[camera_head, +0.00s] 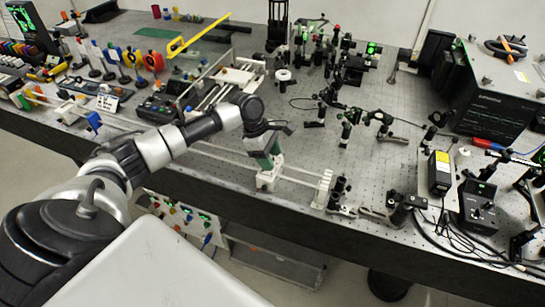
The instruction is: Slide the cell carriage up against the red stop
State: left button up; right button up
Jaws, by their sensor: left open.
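My left gripper (266,143) is over the bench near its front edge, with its fingers pointing down; it is open. Directly below it, a green upright piece on a pale base, which looks like the cell carriage (266,180), stands on a long pale rail (295,180). The gripper overlaps the top of the green piece, and I cannot tell whether the fingers touch it. A small red spot shows low on the pale base. I cannot clearly make out the red stop. A pale upright end piece (323,190) stands at the rail's right end. My right gripper is out of view.
A small blue block (94,121) is by the rail's left part. Black optics mounts (341,190) stand just right of the end piece. A white frame (237,77) is behind the gripper. A dark instrument box (495,100) is at the right. Open perforated bench top lies right of the gripper.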

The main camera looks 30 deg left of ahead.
pick_arm(q)
jog(key=shift+x, duration=0.75)
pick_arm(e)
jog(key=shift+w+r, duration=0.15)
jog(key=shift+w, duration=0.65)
